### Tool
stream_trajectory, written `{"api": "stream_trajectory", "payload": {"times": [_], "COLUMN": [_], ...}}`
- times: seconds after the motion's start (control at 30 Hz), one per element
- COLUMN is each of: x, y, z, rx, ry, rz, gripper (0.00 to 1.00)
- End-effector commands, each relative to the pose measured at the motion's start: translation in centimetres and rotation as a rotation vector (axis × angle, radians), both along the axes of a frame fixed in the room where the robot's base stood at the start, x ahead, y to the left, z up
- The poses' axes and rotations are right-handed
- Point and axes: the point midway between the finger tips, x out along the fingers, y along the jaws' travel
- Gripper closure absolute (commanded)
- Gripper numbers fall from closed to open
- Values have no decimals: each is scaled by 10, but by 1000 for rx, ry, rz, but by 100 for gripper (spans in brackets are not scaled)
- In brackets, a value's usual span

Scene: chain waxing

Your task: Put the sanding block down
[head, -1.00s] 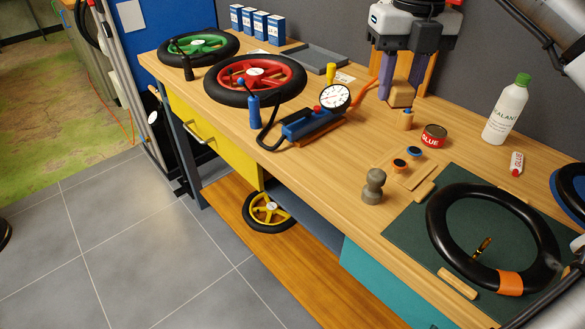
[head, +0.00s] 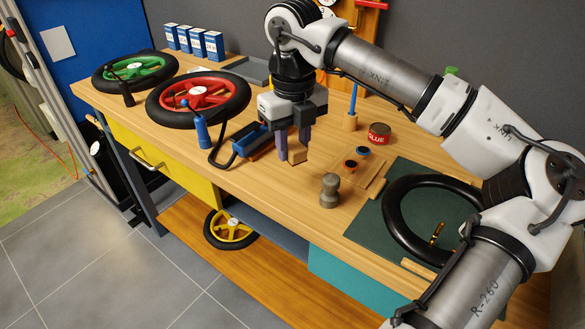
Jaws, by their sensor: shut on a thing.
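My gripper (head: 294,148) hangs from my arm over the middle of the workbench (head: 283,188), fingers pointing down. It is shut on a small tan block, the sanding block (head: 297,155), which shows between and below the fingertips. The block is close above the bench top, between the blue pump and the small wooden board. I cannot tell whether its underside touches the bench. The fingers hide part of the block.

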Motion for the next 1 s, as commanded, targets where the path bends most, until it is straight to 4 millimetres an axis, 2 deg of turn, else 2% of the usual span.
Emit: {"api": "stream_trajectory", "payload": {"times": [0.1, 0.33, 0.57, 0.97, 1.0], "x": [0, 0, -1, 0, 0], "y": [0, 0, 0, 0, 0], "z": [-18, -35, -67, -74, -72], "rx": [0, 1, 0, -1, -1], "ry": [1, 1, 1, -1, -1], "rz": [0, -1, 0, -1, -1], "gripper": [91, 91, 91, 91, 64]}}
